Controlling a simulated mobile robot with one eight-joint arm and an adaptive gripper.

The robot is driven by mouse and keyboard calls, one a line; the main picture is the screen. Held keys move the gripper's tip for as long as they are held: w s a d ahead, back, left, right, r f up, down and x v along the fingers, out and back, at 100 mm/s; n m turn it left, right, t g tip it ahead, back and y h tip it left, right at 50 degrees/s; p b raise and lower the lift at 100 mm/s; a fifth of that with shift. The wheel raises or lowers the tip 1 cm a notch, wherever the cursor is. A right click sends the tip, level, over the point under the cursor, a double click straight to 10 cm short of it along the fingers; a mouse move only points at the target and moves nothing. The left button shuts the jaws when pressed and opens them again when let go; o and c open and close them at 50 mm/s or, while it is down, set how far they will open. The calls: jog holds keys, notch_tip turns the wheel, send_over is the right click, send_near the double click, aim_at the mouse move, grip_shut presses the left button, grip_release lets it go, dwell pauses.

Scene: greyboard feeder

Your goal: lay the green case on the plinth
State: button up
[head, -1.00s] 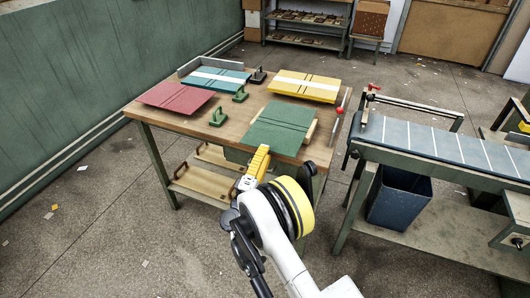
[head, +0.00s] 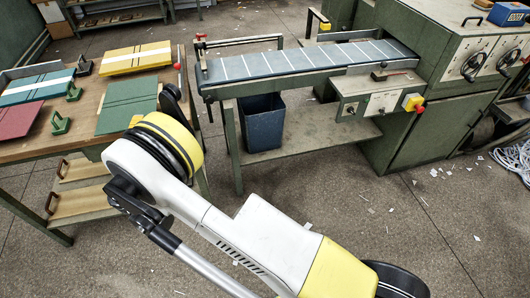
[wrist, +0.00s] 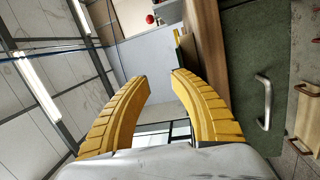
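The green case (head: 127,103), a flat panel with dark lines across it, lies at the front right of the wooden worktable in the head view. My gripper shows in the wrist view (wrist: 160,78) with its two yellow fingers spread and nothing between them. In the head view my gripper is mostly hidden behind my wrist, close to the front edge of the green case; I cannot tell whether it touches. I cannot pick out the plinth with certainty.
Yellow (head: 136,57), teal (head: 38,88) and red (head: 18,119) cases and green handled blocks (head: 60,123) share the table. A conveyor (head: 310,62) joins a green machine (head: 440,100) on the right. A blue bin (head: 263,122) stands under the conveyor. The floor in front is open.

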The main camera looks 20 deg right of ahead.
jog(key=d+r+m+g+h, duration=0.2)
jog(key=d+r+m+g, duration=0.2)
jog(key=d+r, duration=0.7)
jog(key=s+d+r+m+g+y, duration=0.1)
jog(key=s+d+r+g, duration=0.15)
jog(key=d, duration=0.45)
jog(key=s+d+r+m+g, duration=0.1)
jog(key=s+d+m, duration=0.1)
jog(key=s+d, duration=0.35)
jog(key=s+d+f+m+g+y, duration=0.1)
jog(key=s+d+m+g+y, duration=0.1)
jog(key=s, duration=1.2)
jog(key=s+d+f+m+g+y, duration=0.1)
jog(key=s+d+m+y, duration=0.3)
jog(key=s, duration=1)
jog(key=shift+s+d+f+m+g, duration=0.35)
jog(key=shift+d+g, duration=0.2)
jog(key=shift+d, duration=0.55)
